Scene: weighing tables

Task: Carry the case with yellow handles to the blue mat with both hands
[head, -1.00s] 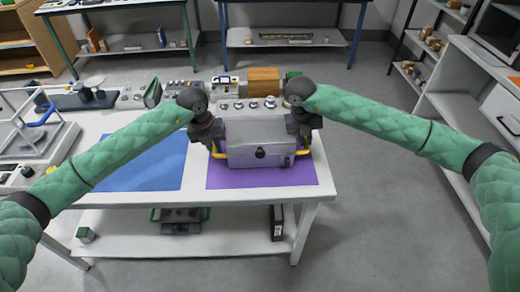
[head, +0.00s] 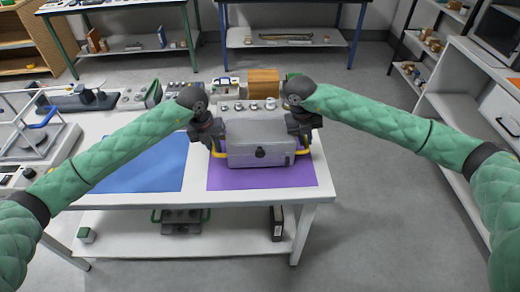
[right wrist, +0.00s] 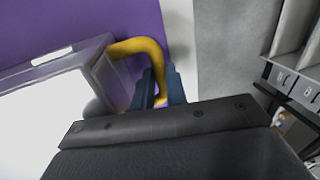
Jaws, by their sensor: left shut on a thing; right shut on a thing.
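The grey case (head: 258,146) with yellow handles is over the purple mat (head: 262,178) on the white table. I cannot tell whether it touches the mat. My left gripper (head: 217,150) is shut on the case's left yellow handle. My right gripper (head: 304,149) is shut on the right yellow handle, which shows between the fingers in the right wrist view (right wrist: 140,48). The blue mat (head: 146,166) lies to the left of the purple mat, partly hidden by my left arm.
Several metal weights (head: 254,105), a wooden block (head: 263,82) and a scale (head: 225,86) stand behind the case. A framed balance (head: 32,135) stands at the table's left. The visible blue mat is clear. The table's front edge is close to both mats.

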